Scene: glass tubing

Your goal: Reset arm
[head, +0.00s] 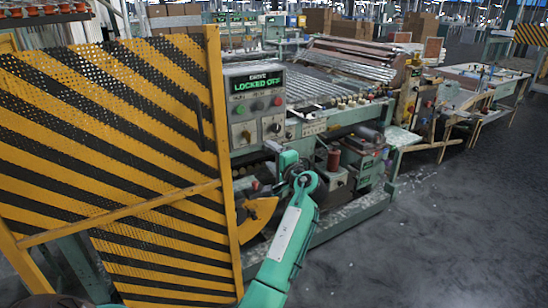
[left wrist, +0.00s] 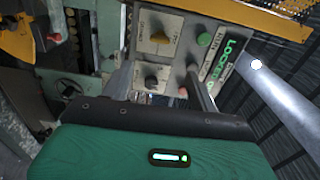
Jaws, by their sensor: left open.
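My left arm (head: 290,240) reaches up from the bottom of the head view. My left gripper (head: 278,158) is just below and right of the control panel (head: 254,105), its fingertips small and hard to make out there. In the left wrist view the gripper (left wrist: 162,85) is open, with its two fingers apart in front of the panel (left wrist: 178,60). My right gripper is not in view.
A yellow-and-black striped mesh guard (head: 110,130) stands left of the panel. A green machine with rollers (head: 345,65) extends behind and to the right. The grey floor at right (head: 450,220) is clear.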

